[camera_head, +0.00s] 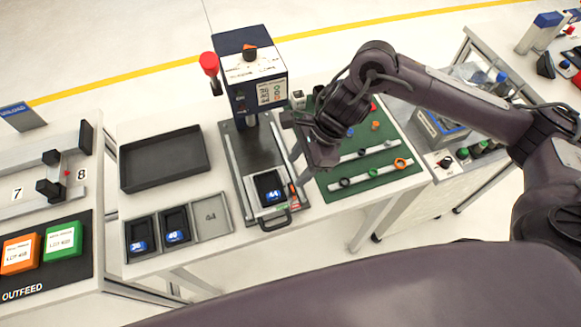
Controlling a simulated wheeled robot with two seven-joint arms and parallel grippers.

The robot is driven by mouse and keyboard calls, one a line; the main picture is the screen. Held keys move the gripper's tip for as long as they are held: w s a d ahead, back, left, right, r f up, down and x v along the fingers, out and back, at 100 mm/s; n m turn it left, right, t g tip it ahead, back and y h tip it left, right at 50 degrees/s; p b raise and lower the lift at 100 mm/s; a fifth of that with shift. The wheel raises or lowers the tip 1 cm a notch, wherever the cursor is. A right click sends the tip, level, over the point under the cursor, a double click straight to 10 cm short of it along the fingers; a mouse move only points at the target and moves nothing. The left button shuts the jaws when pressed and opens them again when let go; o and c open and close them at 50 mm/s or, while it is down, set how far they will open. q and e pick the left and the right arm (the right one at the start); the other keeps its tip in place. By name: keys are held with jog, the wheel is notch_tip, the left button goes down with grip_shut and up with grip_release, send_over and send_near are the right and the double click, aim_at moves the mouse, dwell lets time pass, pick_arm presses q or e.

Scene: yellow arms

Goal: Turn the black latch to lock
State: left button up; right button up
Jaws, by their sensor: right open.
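A press station stands at the middle of the table, with a dark blue head (252,68) and a grey base plate (238,165). At its front, a light tray (258,210) holds a black part with a blue label "44" (273,194). A black curved handle (275,224) sits on the tray's front edge. Small red and green marks show at the tray's right side, and which small dark piece there is the latch I cannot tell. My right gripper (300,166) is open, pointing down just right of the tray, apparently holding nothing. My left gripper is out of view.
A black empty tray (165,160) and a three-slot grey rack (150,250) with labelled parts lie left of the press. A green mat (375,170) with rings on rods lies right. A red knob (209,64) stands at the press's upper left.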

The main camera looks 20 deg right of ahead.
aim_at(292, 186)
jog(key=shift+n, duration=0.5)
jog(key=f, duration=0.1)
jog(key=f+p, duration=0.1)
jog(key=f, duration=0.1)
jog(key=a+f+p, duration=0.1)
jog(key=f, duration=0.1)
jog(key=shift+s+f, duration=0.2)
jog(key=shift+s, duration=0.1)
jog(key=shift+a+f+h+p, duration=0.2)
jog(key=shift+f+h+p, duration=0.15)
jog(key=shift+f, duration=0.3)
jog(key=c, duration=1)
